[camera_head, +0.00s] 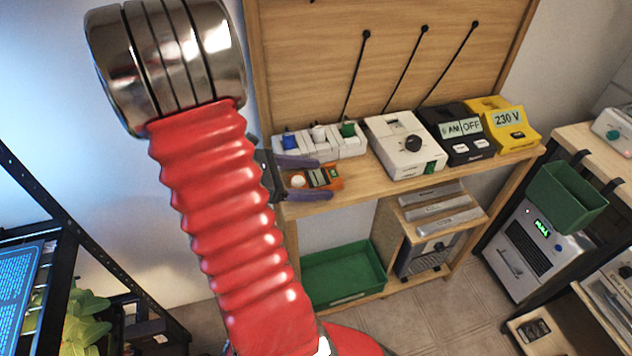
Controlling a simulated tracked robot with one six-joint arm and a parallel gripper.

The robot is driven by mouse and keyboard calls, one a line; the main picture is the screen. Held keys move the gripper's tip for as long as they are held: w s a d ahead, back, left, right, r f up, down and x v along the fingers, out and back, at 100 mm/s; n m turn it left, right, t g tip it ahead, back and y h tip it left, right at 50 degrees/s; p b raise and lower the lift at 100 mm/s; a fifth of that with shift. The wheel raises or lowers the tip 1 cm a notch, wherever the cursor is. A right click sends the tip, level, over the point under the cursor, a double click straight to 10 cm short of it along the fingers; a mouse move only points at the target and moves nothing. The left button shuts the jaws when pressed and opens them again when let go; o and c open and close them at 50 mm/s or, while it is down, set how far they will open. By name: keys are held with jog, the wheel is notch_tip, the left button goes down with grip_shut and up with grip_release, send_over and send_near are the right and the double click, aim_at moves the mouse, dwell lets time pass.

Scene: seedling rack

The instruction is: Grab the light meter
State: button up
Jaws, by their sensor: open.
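The light meter appears to be the small orange device (318,178) with a white round dome and a small dark-and-green face. It lies at the left end of the wooden bench shelf (375,186), near its front edge. My gripper (324,179) is open. Its two purple-grey fingers reach in from the left, one on the far side of the device and one on the near side in the picture. I cannot tell whether either finger touches it. My red ribbed arm covers the left of the view and hides part of the bench's left side.
Behind the device stands a white holder (345,146) with blue, white and green items. To the right are a white dial box (404,146), a black timer box (463,135) and a yellow 230 V box (503,124). A green tray (345,275) sits below.

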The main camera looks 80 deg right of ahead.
aim_at(316, 178)
jog(key=shift+s+d+f, duration=0.15)
jog(key=shift+s+d, duration=0.05)
jog(key=shift+s, duration=0.15)
dwell(0.3)
jog(key=c, duration=1.3)
notch_tip(316, 178, up, 10)
dwell(0.4)
